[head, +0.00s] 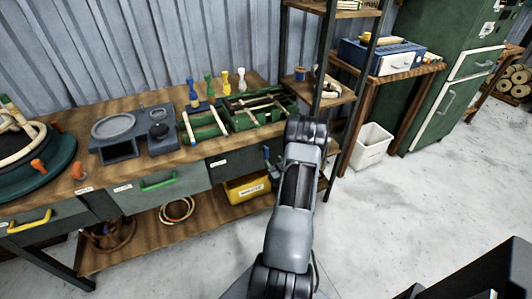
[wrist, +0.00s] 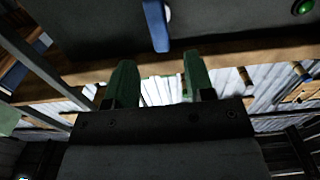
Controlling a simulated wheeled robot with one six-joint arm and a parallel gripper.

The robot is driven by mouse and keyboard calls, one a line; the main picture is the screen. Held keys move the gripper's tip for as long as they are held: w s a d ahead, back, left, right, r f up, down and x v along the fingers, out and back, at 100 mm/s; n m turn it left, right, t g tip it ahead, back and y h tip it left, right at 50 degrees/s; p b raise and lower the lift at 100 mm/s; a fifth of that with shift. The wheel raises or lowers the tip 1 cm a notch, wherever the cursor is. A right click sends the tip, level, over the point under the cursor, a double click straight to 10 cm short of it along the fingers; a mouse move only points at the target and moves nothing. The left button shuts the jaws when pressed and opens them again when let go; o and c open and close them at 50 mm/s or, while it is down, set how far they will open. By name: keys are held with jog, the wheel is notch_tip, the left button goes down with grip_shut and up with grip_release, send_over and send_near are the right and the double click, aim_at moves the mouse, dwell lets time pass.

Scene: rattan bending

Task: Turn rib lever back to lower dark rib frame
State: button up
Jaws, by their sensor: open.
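In the wrist view, my gripper (wrist: 158,70) has its two green fingers apart, with nothing between them. A blue handle or lever (wrist: 154,25) on a dark panel is just beyond the fingertips, apart from them. In the head view, my arm hides most of my gripper, beside the dark drawer front under the bench. A round dark green form (head: 50,176) with a pale rattan ring and orange knobs (head: 78,170) stands at the bench's left end. I cannot tell which part is the rib lever, and no dark rib frame is clearly visible.
The workbench (head: 92,92) carries a grey device (head: 122,146) and a green tool tray (head: 216,134). A yellow bin (head: 246,190) sits on the lower shelf. A metal-post shelf rack (head: 328,50) stands close to my arm. A white bin (head: 371,146) is right of it.

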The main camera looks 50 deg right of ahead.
aim_at(267, 153)
jog(key=x, duration=0.7)
jog(key=shift+w+d, duration=0.15)
jog(key=shift+w, duration=0.2)
grip_shut()
